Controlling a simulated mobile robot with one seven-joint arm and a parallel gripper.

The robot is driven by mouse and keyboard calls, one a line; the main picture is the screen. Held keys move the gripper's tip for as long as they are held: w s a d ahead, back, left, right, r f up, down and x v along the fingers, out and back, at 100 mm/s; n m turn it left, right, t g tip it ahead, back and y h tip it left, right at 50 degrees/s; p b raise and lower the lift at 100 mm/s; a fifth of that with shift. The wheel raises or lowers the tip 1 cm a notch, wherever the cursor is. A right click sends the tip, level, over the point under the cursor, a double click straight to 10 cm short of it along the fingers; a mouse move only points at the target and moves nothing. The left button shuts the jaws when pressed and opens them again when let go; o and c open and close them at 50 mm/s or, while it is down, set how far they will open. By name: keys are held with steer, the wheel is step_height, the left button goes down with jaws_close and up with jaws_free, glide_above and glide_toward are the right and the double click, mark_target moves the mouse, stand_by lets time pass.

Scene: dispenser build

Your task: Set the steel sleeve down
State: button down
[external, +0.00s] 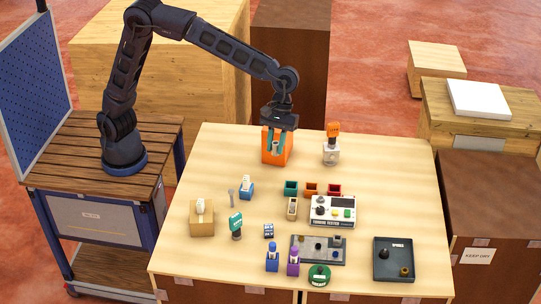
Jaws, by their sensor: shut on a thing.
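My gripper (275,143) points down at the back of the light wood table (380,170).
A clear bottle with an orange top (332,145) stands right of the holder. Small coloured bins (311,188), a tester (333,211), a grey plate (302,258) and a dark SPARES tray (393,273) lie nearer the front. The table's back right is clear.

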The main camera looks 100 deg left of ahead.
steer(key=shift+f, duration=0.1)
step_height(320, 180, down, 20)
steer(key=shift+r, duration=0.2)
steer(key=shift+v, duration=0.9)
steer(key=shift+f, duration=0.15)
